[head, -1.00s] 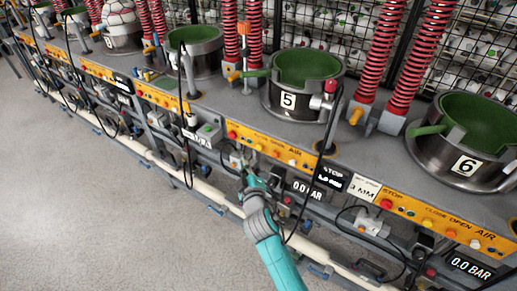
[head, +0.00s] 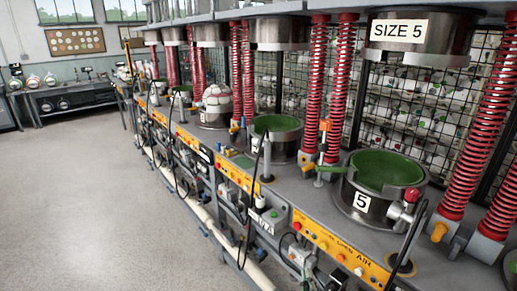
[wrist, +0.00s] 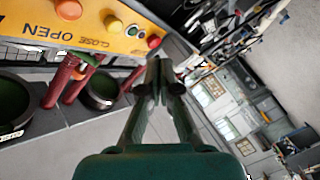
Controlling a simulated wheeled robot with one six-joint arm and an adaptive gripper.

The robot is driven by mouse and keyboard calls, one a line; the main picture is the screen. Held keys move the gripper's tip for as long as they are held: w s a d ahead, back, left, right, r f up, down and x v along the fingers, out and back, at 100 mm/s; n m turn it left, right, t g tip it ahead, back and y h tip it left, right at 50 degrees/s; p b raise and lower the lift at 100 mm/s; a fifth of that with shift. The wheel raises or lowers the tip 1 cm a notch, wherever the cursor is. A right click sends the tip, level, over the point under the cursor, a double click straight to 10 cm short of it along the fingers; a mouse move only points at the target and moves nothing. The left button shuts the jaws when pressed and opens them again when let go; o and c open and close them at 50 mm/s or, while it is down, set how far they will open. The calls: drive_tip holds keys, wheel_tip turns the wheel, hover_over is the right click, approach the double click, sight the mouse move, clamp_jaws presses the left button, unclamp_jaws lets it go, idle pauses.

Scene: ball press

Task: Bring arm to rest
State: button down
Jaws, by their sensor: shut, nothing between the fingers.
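In the wrist view my gripper (wrist: 165,76) is shut, its two dark fingertips together with nothing between them. Past the fingers is a yellow control panel (wrist: 110,28) with "OPEN" and "CLOSE" labels and round buttons. I cannot tell how far the fingertips are from the panel. In the head view I cannot make out my arm or gripper clearly. The number 5 press pot (head: 383,190), lined in green, stands on the grey bench at the right. A yellow panel (head: 340,250) runs along the bench front.
Red springs (head: 328,95) and upper press heads (head: 418,38), one marked "SIZE 5", rise above the bench. A white ball (head: 217,98) sits in a farther pot. Black hoses hang down the bench front. Open grey floor (head: 90,200) lies to the left.

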drive_tip(key=s+f+m+g+y, duration=0.1)
drive_tip(key=s+f, duration=0.3)
drive_tip(key=s, duration=0.9)
drive_tip(key=s+f+m+y, duration=0.15)
drive_tip(key=s+f, duration=0.25)
drive_tip(key=s, duration=0.9)
drive_tip(key=s+r+m, duration=0.2)
drive_tip(key=s+r, duration=0.3)
drive_tip(key=s, duration=0.6)
drive_tip(key=s+d+r+m+g, duration=0.1)
drive_tip(key=s+r+m, duration=0.2)
drive_tip(key=s, duration=0.8)
wheel_tip(320, 180, up, 2)
drive_tip(key=shift+s+d+r, duration=0.15)
drive_tip(key=shift+s+r, duration=0.1)
drive_tip(key=shift+s, duration=0.15)
drive_tip(key=shift+m+h, duration=0.25)
